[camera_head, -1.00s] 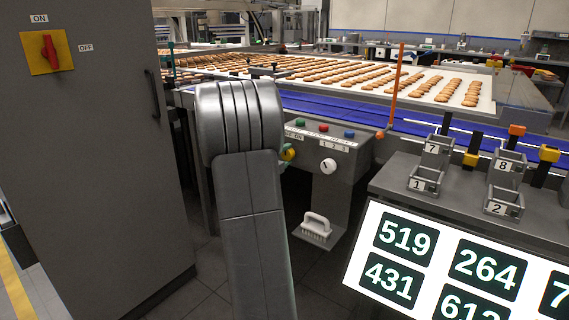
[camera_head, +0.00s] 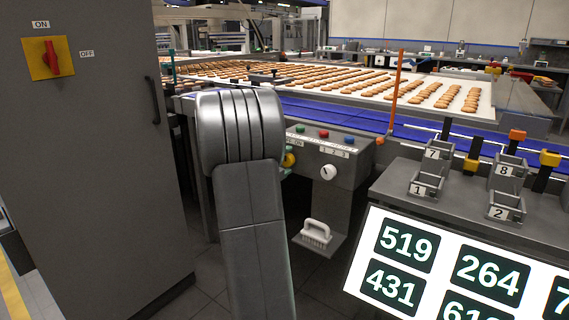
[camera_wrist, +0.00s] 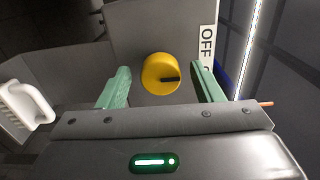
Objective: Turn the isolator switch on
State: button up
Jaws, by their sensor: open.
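The isolator switch (camera_head: 52,58) is a red handle on a yellow plate on the grey cabinet at the left of the head view. ON is printed above it and OFF to its right; the handle looks about upright, towards ON. My gripper (camera_wrist: 161,88) has green fingers and is open in the wrist view. A round yellow knob (camera_wrist: 155,72) with a black mark lies between and beyond the fingertips, not visibly touched. An OFF label (camera_wrist: 208,45) is beside it. In the head view my arm hides most of the gripper, and the yellow knob (camera_head: 289,160) shows beside it.
The grey control box (camera_head: 345,165) carries coloured buttons and a white dial (camera_head: 328,172). A white brush (camera_head: 316,233) sits on a shelf below. The cabinet (camera_head: 100,180) has a handle. A conveyor (camera_head: 420,125) with biscuits, numbered holders (camera_head: 424,188) and a number panel (camera_head: 445,265) are right.

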jog(key=p+v, duration=0.2)
jog(key=v, duration=1.1)
jog(key=shift+s+a, duration=0.25)
jog(key=shift+s, duration=0.1)
jog(key=b+x, duration=0.1)
jog(key=x, duration=1.3)
jog(key=shift+b, duration=0.4)
